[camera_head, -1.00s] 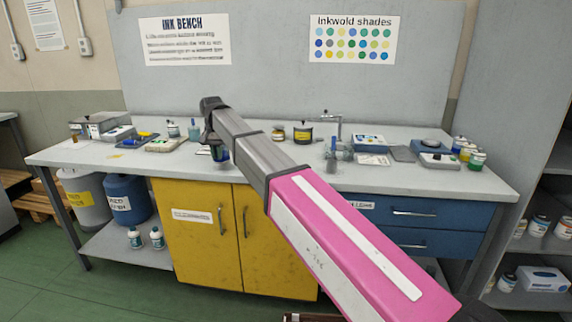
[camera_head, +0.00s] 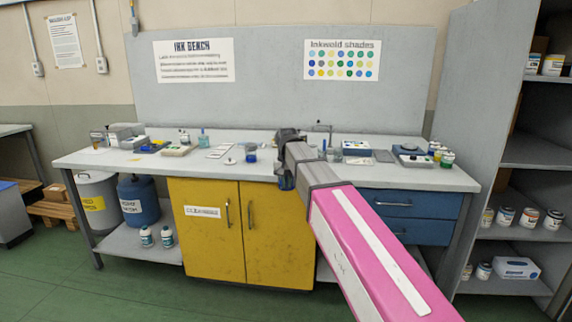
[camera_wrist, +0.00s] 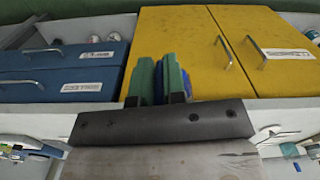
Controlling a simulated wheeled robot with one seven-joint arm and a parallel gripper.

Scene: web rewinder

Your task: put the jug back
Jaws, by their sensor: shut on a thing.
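My gripper (camera_head: 287,163) hangs in front of the ink bench (camera_head: 110,161), near the bench's front edge and above the yellow cupboard's right end. It is shut on a dark blue thing (camera_head: 286,181), which I take for the jug; its shape is mostly hidden by the gripper and arm. In the wrist view, the green fingers of my gripper (camera_wrist: 159,72) are close together with a sliver of blue between them. Below them show the yellow cupboard doors (camera_wrist: 190,50) and blue drawers (camera_wrist: 60,70).
A small blue-filled pot (camera_head: 250,153) stands on the bench left of my gripper, with a flat white disc (camera_head: 230,161) beside it. A blue box (camera_head: 355,147) and several ink jars (camera_head: 446,158) stand to the right. A shelf unit (camera_head: 540,150) stands far right.

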